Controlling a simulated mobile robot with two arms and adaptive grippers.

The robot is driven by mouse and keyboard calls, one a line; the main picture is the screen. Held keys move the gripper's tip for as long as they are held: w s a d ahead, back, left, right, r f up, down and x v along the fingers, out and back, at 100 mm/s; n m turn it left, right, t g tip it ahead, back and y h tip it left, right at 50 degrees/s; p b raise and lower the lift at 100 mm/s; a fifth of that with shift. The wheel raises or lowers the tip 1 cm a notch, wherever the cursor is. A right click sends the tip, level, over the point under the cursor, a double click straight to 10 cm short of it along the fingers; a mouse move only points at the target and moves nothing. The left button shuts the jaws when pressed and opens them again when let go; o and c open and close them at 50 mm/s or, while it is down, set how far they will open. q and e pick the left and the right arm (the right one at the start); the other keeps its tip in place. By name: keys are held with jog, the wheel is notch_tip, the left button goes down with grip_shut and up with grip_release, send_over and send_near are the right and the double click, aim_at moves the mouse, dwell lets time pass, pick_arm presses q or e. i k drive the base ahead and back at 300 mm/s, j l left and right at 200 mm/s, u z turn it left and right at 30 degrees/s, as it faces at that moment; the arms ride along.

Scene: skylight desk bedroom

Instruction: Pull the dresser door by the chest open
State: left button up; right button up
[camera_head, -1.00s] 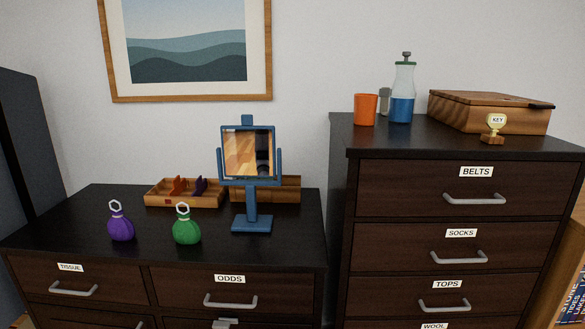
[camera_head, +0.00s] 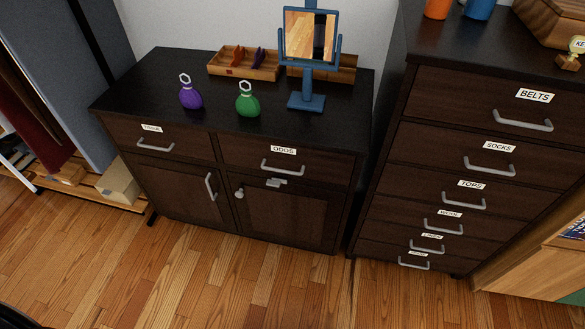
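The low dark dresser (camera_head: 309,161) stands in the middle. Below its two drawers are two shut doors. The left door (camera_head: 170,190) has a vertical bar handle (camera_head: 211,187). The right door (camera_head: 290,213), on the side by the tall chest, has a small round knob (camera_head: 239,194) near its left edge and a metal latch-like piece (camera_head: 276,183) at its top. The tall chest of drawers (camera_head: 420,151) stands to the right, with labelled drawers, all shut. Neither of my grippers is in view.
Wooden floor (camera_head: 230,285) in front is clear. An open wardrobe with a box (camera_head: 118,186) is at left; a wooden bookcase (camera_head: 530,265) at right.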

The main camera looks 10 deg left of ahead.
aim_at(299, 214)
jog(key=u, duration=0.5)
jog(key=j+u, duration=0.15)
jog(key=u, duration=0.8)
jog(key=i+j+u, duration=0.15)
jog(key=i+j, duration=0.15)
